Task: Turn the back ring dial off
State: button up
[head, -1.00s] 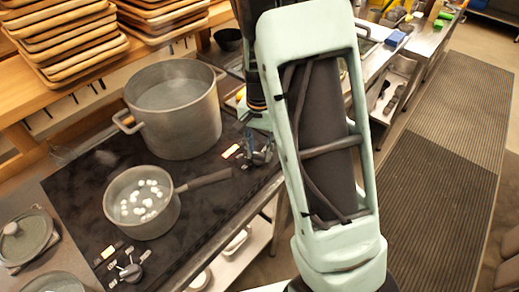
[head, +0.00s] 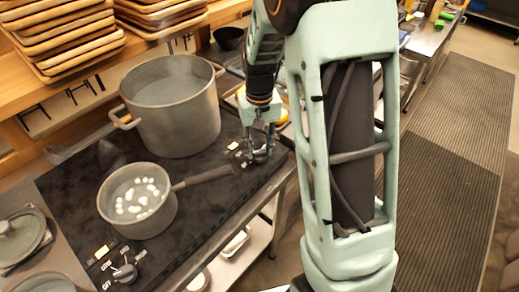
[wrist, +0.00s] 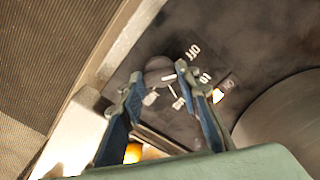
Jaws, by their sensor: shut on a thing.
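The back ring dial (wrist: 158,68) is a dark round knob with a white mark, set in the dark stovetop panel. White lettering, including OFF (wrist: 192,52), surrounds it in the wrist view. My gripper (wrist: 163,77) has its two blue-grey fingers on either side of the dial and is shut on it. In the head view my gripper (head: 261,148) is down at the dial, right of the small pot's handle, and largely hides it. An indicator light (wrist: 224,88) glows beside the dial. The dial's exact setting cannot be read.
A large pot (head: 178,115) stands just left of my gripper. A small pot (head: 150,215) of water with white pieces has its handle (head: 205,178) pointing at the dial. The front dial (head: 126,273) is at lower left. Stacked trays (head: 70,40) sit on the shelf.

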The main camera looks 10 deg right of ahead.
aim_at(259, 151)
jog(key=shift+n+b, duration=0.35)
jog(key=shift+n, duration=0.95)
jog(key=o, duration=1.2)
jog(key=shift+c, duration=0.2)
notch_tip(259, 151, up, 12)
jog(key=shift+w, duration=0.1)
